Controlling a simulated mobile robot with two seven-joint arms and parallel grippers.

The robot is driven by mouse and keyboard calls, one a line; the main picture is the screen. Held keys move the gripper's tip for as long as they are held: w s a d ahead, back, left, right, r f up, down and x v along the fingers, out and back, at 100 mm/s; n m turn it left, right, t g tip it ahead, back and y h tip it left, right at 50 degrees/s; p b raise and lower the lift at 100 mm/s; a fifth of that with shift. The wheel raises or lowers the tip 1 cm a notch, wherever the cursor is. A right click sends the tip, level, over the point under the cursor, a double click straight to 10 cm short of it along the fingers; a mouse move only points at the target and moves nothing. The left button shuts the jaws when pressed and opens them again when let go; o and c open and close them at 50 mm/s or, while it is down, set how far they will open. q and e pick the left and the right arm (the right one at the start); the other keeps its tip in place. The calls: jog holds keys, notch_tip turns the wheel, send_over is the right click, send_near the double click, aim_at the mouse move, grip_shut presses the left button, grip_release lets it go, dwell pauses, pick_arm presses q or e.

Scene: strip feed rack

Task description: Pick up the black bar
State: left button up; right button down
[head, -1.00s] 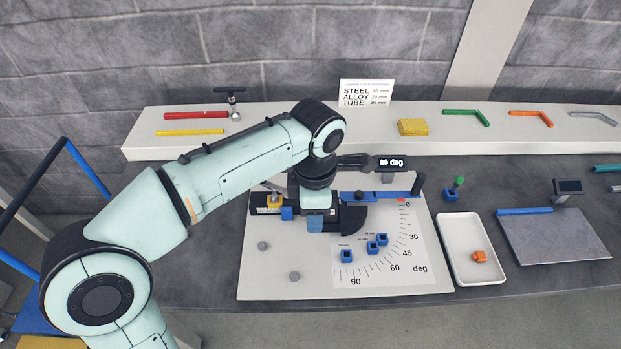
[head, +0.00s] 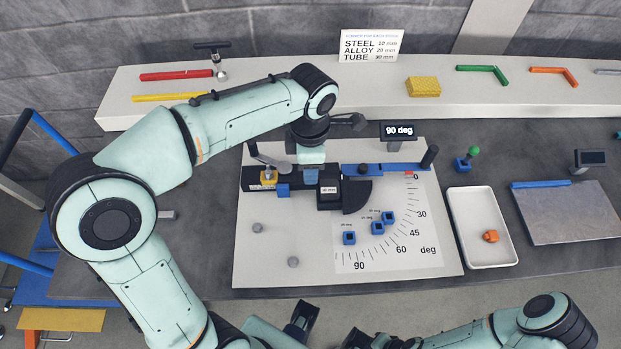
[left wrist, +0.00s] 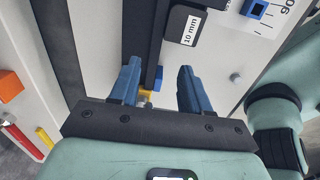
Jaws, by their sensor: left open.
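A long black bar-like piece (left wrist: 143,45) runs up the left wrist view between my fingers. I cannot tell whether it is a loose bar or part of the bending fixture. In the head view the black fixture (head: 256,180) lies on the pale board, and my arm and gripper hide part of it. My left gripper (head: 311,178) is over the fixture, pointing down. In the left wrist view its blue fingers (left wrist: 158,82) are apart, with nothing seen gripped. My right arm (head: 480,332) enters at the bottom; its fingers are not clear.
A black block labelled 10 mm (left wrist: 186,30) is close beside the fingers. Several blue pegs (head: 377,228) stand on the angle scale. A white tray (head: 461,222) holds an orange piece. Red (head: 176,76) and yellow (head: 165,97) bars lie on the shelf. The board's front is mostly clear.

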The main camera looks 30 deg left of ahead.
pick_arm(q)
jog(key=shift+w+f, duration=0.2)
jog(key=shift+f, duration=0.8)
jog(key=shift+w+f, duration=0.15)
jog(key=shift+f, duration=0.85)
jog(key=shift+w+f, duration=0.2)
jog(key=shift+f, duration=0.8)
jog(key=shift+r, duration=0.1)
grip_shut()
